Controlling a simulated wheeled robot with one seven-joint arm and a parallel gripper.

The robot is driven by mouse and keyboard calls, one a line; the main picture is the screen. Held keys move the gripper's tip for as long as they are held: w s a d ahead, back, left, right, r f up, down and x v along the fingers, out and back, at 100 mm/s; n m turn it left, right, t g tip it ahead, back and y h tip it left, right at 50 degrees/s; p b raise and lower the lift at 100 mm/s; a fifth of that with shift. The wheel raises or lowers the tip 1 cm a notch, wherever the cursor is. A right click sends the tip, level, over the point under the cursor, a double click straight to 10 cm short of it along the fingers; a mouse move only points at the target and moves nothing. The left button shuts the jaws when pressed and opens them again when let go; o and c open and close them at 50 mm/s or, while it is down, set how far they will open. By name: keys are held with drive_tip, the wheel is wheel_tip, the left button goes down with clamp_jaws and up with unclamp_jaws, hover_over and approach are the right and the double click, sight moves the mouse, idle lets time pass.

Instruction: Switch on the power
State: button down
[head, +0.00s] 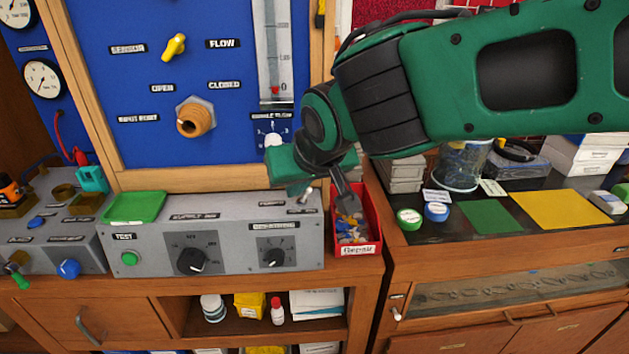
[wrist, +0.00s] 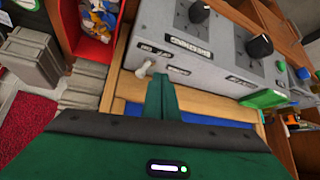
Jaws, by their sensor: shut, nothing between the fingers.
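The grey control box (head: 150,225) stands on the wooden bench below the blue panel. A small light toggle switch (wrist: 145,68) sticks up near its edge in the wrist view, next to small labels too blurred to read surely. In the head view a pale lever tip (head: 306,193) shows at the box's right end, close under my gripper. My green gripper (wrist: 163,82) is shut and empty. Its fingertips are just beside the toggle in the wrist view; I cannot tell whether they touch. In the head view my gripper (head: 297,186) partly covers this area.
A red bin (head: 370,215) of small parts stands right of the box. A green tray (head: 134,207) lies on the box's top left. The front has a green button (head: 129,258) and two black knobs (head: 192,261). The blue panel (head: 130,95) rises behind.

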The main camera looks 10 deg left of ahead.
drive_tip(key=shift+d+r, duration=0.15)
drive_tip(key=shift+r, duration=0.7)
drive_tip(key=shift+s+r, duration=0.2)
drive_tip(key=s+v, duration=0.1)
drive_tip(key=v, duration=1)
drive_tip(key=shift+f, duration=0.2)
drive_tip(key=shift+s+d, duration=0.1)
